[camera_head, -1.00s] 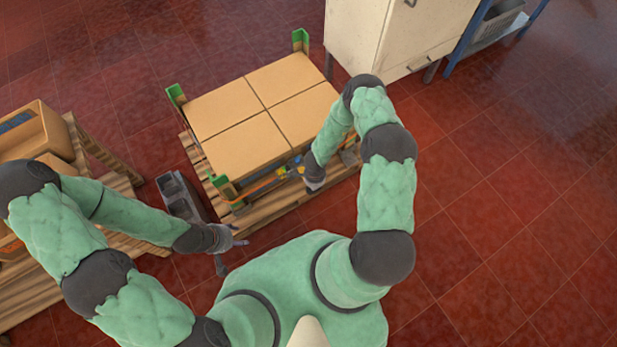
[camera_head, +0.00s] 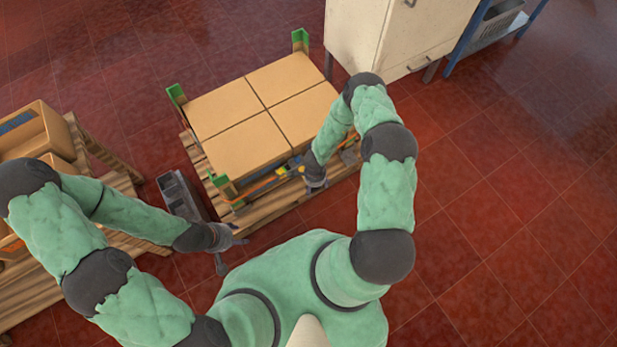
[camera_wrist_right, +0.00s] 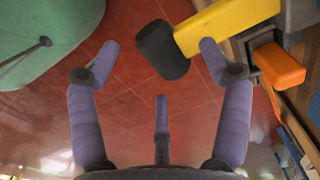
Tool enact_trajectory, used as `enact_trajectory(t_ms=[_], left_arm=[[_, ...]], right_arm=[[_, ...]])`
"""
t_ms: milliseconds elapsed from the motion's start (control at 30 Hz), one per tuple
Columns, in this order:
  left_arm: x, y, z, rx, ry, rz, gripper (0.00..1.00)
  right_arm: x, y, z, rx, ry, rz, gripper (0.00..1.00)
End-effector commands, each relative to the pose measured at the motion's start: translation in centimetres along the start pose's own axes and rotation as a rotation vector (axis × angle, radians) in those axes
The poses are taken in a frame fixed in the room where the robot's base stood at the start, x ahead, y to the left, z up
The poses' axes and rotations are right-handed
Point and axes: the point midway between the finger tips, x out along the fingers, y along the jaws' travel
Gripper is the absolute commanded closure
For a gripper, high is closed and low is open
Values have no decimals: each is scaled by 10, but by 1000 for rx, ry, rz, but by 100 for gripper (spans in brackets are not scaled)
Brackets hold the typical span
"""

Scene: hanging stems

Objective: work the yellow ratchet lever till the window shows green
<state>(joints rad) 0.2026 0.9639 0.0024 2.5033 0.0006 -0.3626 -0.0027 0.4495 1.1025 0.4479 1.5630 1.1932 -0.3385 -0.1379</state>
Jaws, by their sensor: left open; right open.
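The yellow lever (camera_wrist_right: 225,25) with a black grip end (camera_wrist_right: 163,50) shows at the top of the right wrist view. It juts from a dark ratchet body (camera_wrist_right: 298,14) beside an orange part (camera_wrist_right: 279,66). In the head view the lever (camera_head: 281,171) is a small yellow patch at the front of the load. My right gripper (camera_wrist_right: 160,72) is open, and the black grip appears between its two outer fingertips. I cannot tell whether they touch. My left gripper (camera_head: 234,242) is open and empty, low and left of the pallet. The window cannot be made out.
Several cartons (camera_head: 262,110) stand on a wooden pallet (camera_head: 285,205) with green corner posts and an orange strap (camera_head: 262,188). A grey bin (camera_head: 180,195) stands left of it. A cream cabinet (camera_head: 385,35) is behind. Floor to the right is clear.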

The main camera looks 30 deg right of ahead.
Motion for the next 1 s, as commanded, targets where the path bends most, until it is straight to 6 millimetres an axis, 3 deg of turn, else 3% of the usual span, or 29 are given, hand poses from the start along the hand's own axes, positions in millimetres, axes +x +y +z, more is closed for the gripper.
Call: enact_trajectory(t_ms=[1000], left_arm=[[-66, 24, 2, 0, 0, 0, 47]], right_arm=[[-87, 0, 0, 0, 0, -1, 22]])
